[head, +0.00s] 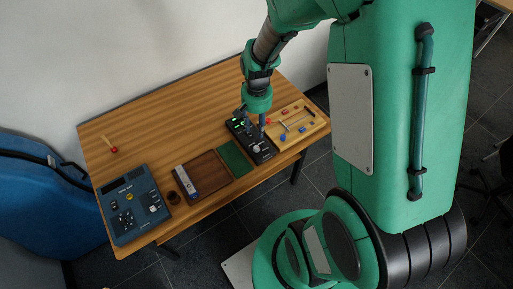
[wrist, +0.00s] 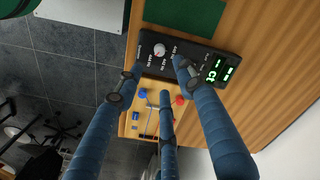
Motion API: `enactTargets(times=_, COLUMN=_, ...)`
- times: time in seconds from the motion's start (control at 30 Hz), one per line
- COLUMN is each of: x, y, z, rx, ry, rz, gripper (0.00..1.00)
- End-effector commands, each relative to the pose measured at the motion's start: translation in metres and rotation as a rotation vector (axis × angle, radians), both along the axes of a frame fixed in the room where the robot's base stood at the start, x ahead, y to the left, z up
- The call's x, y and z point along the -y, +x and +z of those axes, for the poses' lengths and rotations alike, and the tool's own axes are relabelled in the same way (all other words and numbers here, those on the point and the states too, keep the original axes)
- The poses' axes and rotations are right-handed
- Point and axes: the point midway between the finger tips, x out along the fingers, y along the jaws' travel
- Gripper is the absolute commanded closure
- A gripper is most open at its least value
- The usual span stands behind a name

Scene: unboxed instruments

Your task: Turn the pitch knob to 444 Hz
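The black tuner box (head: 264,151) lies on the wooden table, with lit green displays at one end. In the wrist view the box (wrist: 203,50) shows a round white knob (wrist: 159,50) with a small red mark, beside several small white labels too small to read surely. The knob also shows in the head view (head: 257,148). My gripper (wrist: 158,78) has three blue fingers spread apart with nothing between them. Two fingertips overlap the box's edge in the wrist view, on either side below the knob; contact cannot be told. In the head view my gripper (head: 254,118) is above the box.
A wooden board (head: 312,128) with small red and blue parts lies right of the box. A green mat (head: 235,160), a brown tray (head: 221,184) and a blue-grey instrument (head: 130,229) are to the left. A red-headed mallet (head: 112,148) lies on clear table at the back left.

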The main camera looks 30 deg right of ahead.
Motion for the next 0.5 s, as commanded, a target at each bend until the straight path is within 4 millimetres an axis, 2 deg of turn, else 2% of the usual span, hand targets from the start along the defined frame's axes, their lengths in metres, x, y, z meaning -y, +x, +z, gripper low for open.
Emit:
enactTargets(times=0.13, x=0.0, y=0.0006, z=0.0023, rx=-0.004, ry=-0.007, rz=0.057, gripper=0.62)
enactTargets(times=0.5, x=0.0, y=0.0003, z=0.0038, rx=-0.005, ry=-0.006, rz=0.061, gripper=0.62)
